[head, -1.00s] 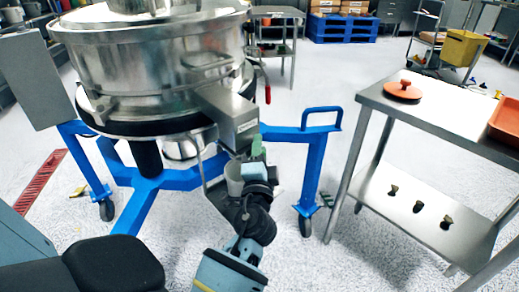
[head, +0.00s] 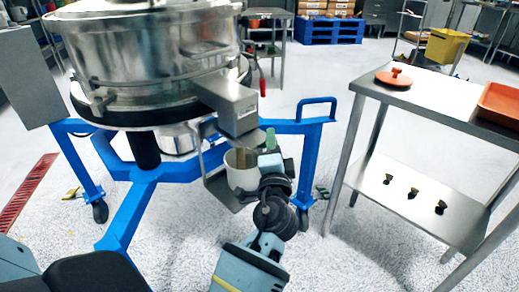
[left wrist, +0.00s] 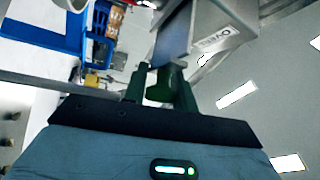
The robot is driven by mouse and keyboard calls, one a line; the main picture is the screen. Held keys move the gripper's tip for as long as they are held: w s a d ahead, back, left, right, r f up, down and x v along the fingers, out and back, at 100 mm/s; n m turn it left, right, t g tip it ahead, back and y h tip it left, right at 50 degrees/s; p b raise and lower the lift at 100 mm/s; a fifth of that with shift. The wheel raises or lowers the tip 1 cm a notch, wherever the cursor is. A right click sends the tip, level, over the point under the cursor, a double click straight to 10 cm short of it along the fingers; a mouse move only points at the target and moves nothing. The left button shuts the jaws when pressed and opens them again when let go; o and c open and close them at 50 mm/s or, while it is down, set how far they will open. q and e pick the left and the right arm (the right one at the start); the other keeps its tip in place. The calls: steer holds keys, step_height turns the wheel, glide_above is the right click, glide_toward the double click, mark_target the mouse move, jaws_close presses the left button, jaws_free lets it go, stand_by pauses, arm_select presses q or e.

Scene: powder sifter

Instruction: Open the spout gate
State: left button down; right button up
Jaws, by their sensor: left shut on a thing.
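The steel spout (head: 228,102) slopes down to the right from the round sifter (head: 150,60). In the left wrist view the spout (left wrist: 222,30) carries lettering. My left gripper (head: 270,140) is just right of and below the spout's end. In the left wrist view its green fingers (left wrist: 160,88) are shut on the end of a flat grey plate (left wrist: 172,38) beside the spout, which looks like the spout gate. The fingers hide the gripped part, and I cannot tell how far the gate stands open. My right gripper is not in view.
A pale container (head: 240,168) sits on a bracket below the spout, close beside my left gripper. The blue wheeled frame (head: 175,172) is behind. A steel table (head: 440,98) at the right carries an orange lid (head: 394,77) and an orange tray (head: 500,103).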

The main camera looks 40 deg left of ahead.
arm_select(q)
steer(key=shift+d+r, duration=0.1)
steer(key=shift+d, duration=0.1)
steer(key=c, duration=1.1)
jaws_free()
steer(key=shift+c, duration=0.2)
steer(key=shift+s, duration=0.1)
